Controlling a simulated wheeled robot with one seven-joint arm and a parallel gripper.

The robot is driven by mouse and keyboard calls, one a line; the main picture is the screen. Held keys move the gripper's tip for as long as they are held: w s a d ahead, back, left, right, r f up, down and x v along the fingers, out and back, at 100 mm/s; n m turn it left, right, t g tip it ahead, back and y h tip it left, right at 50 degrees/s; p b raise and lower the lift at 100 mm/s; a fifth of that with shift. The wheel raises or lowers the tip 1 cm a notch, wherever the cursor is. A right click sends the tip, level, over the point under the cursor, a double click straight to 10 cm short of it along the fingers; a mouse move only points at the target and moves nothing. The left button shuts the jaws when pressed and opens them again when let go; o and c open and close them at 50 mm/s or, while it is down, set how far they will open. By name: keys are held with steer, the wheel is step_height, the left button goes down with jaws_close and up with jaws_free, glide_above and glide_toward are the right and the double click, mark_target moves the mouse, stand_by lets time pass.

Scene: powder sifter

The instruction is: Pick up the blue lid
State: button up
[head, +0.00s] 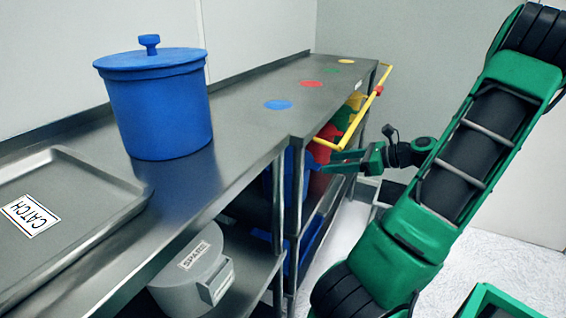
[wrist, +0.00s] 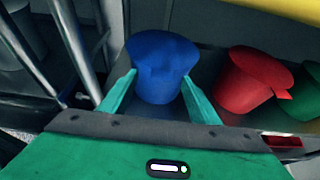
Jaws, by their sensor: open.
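My gripper (head: 326,162) is open beside the bench's right side, away from the bucket on top. In the wrist view its two fingers (wrist: 159,76) appear on either side of the lower blue container. Whether they touch it is unclear.
A red container (wrist: 245,85) and a green one (wrist: 305,105) stand right of the lower blue one. A yellow rail (head: 360,115) runs along the bench side. Bench legs (head: 297,190) stand close by. A metal tray (head: 100,185) marked CATCH lies on the bench.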

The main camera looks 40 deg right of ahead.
mark_target(315, 166)
steer(key=shift+d+f+x, duration=0.1)
steer(key=shift+f+x, duration=0.05)
steer(key=shift+x, duration=1.15)
steer(key=shift+d+f+x, duration=0.15)
steer(key=shift+f+x, duration=0.05)
steer(key=shift+x, duration=1.1)
steer(key=c, duration=1.2)
